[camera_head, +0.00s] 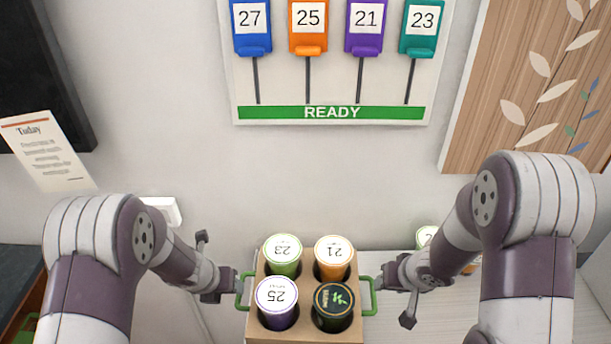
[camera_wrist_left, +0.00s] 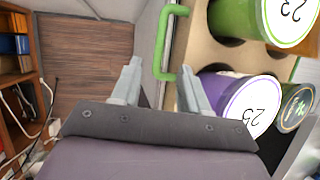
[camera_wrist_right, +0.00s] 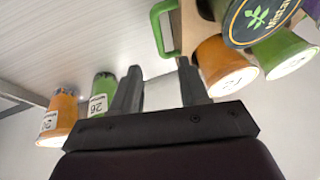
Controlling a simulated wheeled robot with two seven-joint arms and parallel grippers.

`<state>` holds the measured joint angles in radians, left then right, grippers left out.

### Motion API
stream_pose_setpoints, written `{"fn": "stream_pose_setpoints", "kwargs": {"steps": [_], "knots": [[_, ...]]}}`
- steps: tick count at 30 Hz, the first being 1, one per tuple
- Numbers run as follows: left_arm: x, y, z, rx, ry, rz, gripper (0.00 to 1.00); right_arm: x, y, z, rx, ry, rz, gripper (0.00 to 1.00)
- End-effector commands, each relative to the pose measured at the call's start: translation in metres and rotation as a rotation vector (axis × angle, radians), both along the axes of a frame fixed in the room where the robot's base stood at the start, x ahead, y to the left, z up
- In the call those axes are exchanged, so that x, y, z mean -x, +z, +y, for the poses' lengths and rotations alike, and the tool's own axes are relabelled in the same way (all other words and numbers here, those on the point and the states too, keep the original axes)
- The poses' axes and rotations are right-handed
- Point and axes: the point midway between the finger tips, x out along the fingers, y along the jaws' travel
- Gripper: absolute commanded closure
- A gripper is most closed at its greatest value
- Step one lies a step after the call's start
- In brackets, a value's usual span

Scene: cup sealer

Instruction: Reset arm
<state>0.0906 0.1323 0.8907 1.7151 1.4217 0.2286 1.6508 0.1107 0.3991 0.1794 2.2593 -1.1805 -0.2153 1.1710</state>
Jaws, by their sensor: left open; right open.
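A tan cup carrier (camera_head: 305,337) with green side handles holds several lidded cups in the head view. They are a green cup marked 23 (camera_head: 282,256), an orange cup marked 21 (camera_head: 333,259), a purple cup marked 25 (camera_head: 277,304) and a dark-lidded cup (camera_head: 333,308). My left gripper (camera_head: 236,284) is open at the left handle (camera_head: 245,290). My right gripper (camera_head: 378,283) is open at the right handle (camera_head: 370,296). In the wrist views, the handles (camera_wrist_left: 160,45) (camera_wrist_right: 158,30) show near the fingertips; whether they touch is unclear.
A READY board (camera_head: 330,113) with numbered coloured tags hangs on the wall behind. More cups, orange (camera_wrist_right: 60,118) and green (camera_wrist_right: 103,92), stand right of the carrier, partly behind my right arm in the head view. A paper notice (camera_head: 46,150) is at the left.

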Motion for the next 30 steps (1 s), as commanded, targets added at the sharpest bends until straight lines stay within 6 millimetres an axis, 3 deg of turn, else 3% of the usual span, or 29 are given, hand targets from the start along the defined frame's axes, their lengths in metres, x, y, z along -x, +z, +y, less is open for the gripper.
{"fn": "stream_pose_setpoints", "kwargs": {"steps": [3, 5, 8, 10, 12, 15, 17, 19, 20, 30], "knots": [[0.000, 0.000, 0.000, -0.020, -0.053, -0.011, 0.56, 0.000, 0.000, -0.001, 0.021, 0.036, -0.004, 0.56], [0.004, -0.001, -0.003, -0.071, -0.212, -0.030, 0.56, 0.003, -0.003, -0.008, 0.077, 0.085, 0.002, 0.56], [0.040, -0.002, -0.010, -0.239, -0.831, -0.068, 0.56, 0.026, -0.008, -0.031, 0.214, 0.120, 0.078, 0.56], [0.072, 0.005, -0.014, -0.376, -1.429, -0.140, 0.56, 0.053, -0.011, -0.043, 0.293, 0.127, 0.163, 0.56], [0.105, 0.012, -0.012, -0.493, -2.029, -0.225, 0.56, 0.085, -0.011, -0.041, 0.314, 0.130, 0.253, 0.56], [0.143, 0.021, -0.001, -0.604, -2.701, -0.310, 0.56, 0.122, -0.011, -0.022, 0.260, 0.126, 0.334, 0.56], [0.156, 0.025, 0.006, -0.654, -2.946, -0.319, 0.56, 0.136, -0.010, -0.008, 0.209, 0.102, 0.345, 0.56], [0.160, 0.029, 0.009, -0.714, -3.040, -0.306, 0.56, 0.139, -0.008, 0.002, 0.174, 0.067, 0.320, 0.56], [0.158, 0.031, 0.008, 0.739, 3.031, 0.306, 0.56, 0.138, -0.007, 0.004, 0.172, 0.069, 0.302, 0.56], [0.152, 0.033, 0.006, 0.776, 3.012, 0.311, 0.56, 0.135, -0.004, 0.006, 0.177, 0.081, 0.276, 0.56]]}}
